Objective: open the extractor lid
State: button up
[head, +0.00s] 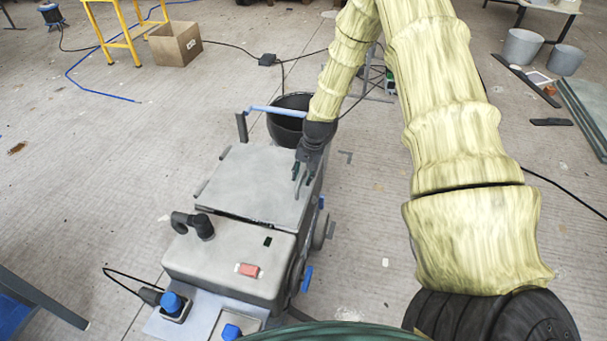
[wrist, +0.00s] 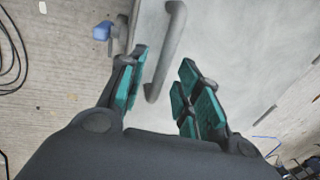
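The extractor (head: 228,265) stands on the floor, a grey machine with a red switch on its near housing. Its flat grey lid (head: 252,183) lies closed on the top, and it fills much of the wrist view (wrist: 240,60). A grey bar handle (wrist: 166,55) rises from the lid's edge in the wrist view. My gripper (head: 303,181) is at the lid's right edge, pointing down. In the wrist view my gripper (wrist: 160,85) is open, its teal-padded fingers on either side of the handle's near end. I cannot tell whether either finger touches it.
A black bucket (head: 288,118) stands just behind the extractor, near a blue push bar (head: 272,110). A black hose elbow (head: 193,224) sticks up at the left. Dark cables cross the floor. A cardboard box (head: 175,43) and yellow stand (head: 110,30) are far back. Floor to the left is mostly clear.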

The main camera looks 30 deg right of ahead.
jog(key=shift+f, duration=0.1)
grip_shut()
jog(key=shift+r, duration=0.2)
